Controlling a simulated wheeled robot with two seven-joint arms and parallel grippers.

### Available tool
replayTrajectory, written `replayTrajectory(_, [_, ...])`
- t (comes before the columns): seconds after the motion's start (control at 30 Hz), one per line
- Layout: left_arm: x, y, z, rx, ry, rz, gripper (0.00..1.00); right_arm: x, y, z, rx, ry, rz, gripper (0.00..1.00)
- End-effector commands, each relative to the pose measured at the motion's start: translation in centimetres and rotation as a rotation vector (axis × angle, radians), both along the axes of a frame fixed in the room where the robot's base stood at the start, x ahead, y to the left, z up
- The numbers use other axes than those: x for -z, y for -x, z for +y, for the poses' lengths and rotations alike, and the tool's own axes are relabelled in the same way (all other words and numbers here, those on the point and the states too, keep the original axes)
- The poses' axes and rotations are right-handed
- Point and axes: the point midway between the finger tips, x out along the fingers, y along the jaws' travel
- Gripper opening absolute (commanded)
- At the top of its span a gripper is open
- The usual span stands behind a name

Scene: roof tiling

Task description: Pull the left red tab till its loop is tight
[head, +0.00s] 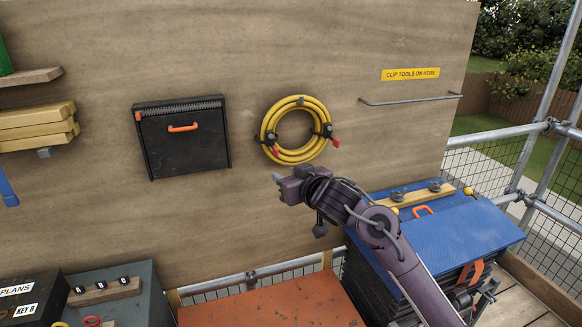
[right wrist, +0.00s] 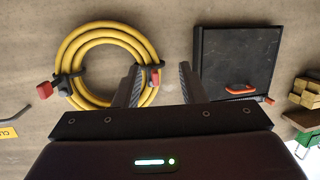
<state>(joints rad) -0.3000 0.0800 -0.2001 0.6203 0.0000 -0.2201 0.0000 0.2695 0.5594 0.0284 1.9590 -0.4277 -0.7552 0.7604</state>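A coiled yellow hose (head: 297,101) hangs on the plywood wall, with a black strap loop on each side. The left red tab (head: 256,139) is small and sits at the left loop (head: 270,137). The right red tab (head: 335,143) hangs at the right loop (head: 324,131). My right gripper (head: 279,180) is just below the coil, apart from it in the picture. In the right wrist view, which is upside down, its fingers are open, and the left red tab (right wrist: 155,77) shows between them. No contact is visible. My left gripper is out of view.
A black case (head: 183,150) with an orange handle is on the wall left of the coil. A metal rail (head: 410,99) is under a yellow sign at right. A blue-topped stack (head: 460,240) stands lower right, and an orange surface (head: 270,305) lies below.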

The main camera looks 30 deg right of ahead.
Motion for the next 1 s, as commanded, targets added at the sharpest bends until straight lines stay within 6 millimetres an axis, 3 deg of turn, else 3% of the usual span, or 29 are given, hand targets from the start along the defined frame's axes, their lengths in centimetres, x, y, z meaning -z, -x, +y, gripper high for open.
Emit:
replayTrajectory(0.03, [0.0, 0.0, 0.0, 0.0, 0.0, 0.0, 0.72, -1.6, -0.7, -0.6, -0.006, -0.009, -0.032, 0.37])
replayTrajectory(0.1, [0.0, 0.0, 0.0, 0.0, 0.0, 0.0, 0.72, -2.9, -1.1, -1.1, -0.014, -0.024, -0.058, 0.37])
replayTrajectory(0.2, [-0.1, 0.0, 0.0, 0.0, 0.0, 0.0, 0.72, -3.7, -1.7, -1.3, -0.021, -0.035, -0.072, 0.37])
replayTrajectory(0.7, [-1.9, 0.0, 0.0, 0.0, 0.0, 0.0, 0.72, -2.8, -8.2, -0.9, -0.019, -0.037, -0.071, 0.37])
replayTrajectory(1.0, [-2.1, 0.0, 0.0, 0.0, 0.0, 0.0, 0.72, -2.4, -9.1, -0.8, -0.02, -0.035, -0.072, 0.37])
